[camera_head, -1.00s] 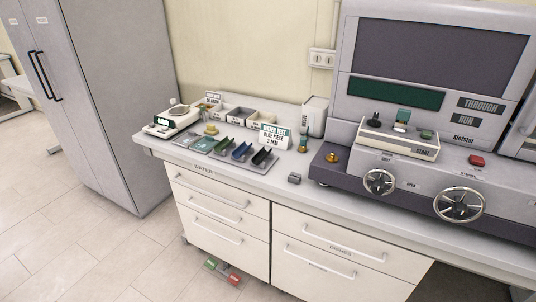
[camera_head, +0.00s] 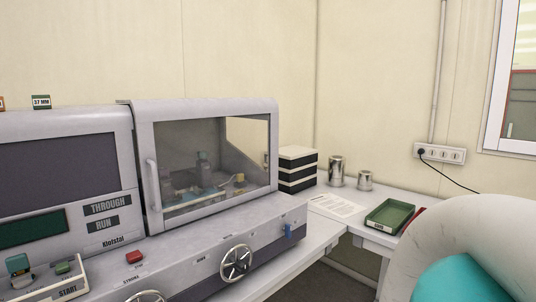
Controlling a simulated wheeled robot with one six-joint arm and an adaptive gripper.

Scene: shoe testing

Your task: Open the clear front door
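The clear front door (camera_head: 205,135) is on the right part of the grey machine (camera_head: 190,250). It has a grey frame around a transparent pane and looks shut. Its vertical handle (camera_head: 153,186) is on the left side of the frame. Through the pane I see a test fixture with small metal and coloured parts, too small to tell apart. My gripper is not in view. A pale rounded shape with a teal part, likely my arm, fills the lower right corner.
Right of the machine stand stacked black-and-white boxes (camera_head: 297,169), two metal cans (camera_head: 336,171), a paper sheet (camera_head: 335,205) and a green tray (camera_head: 389,216). A red button (camera_head: 134,257) and handwheel (camera_head: 236,262) are on the machine's front. A socket strip (camera_head: 441,153) is on the wall.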

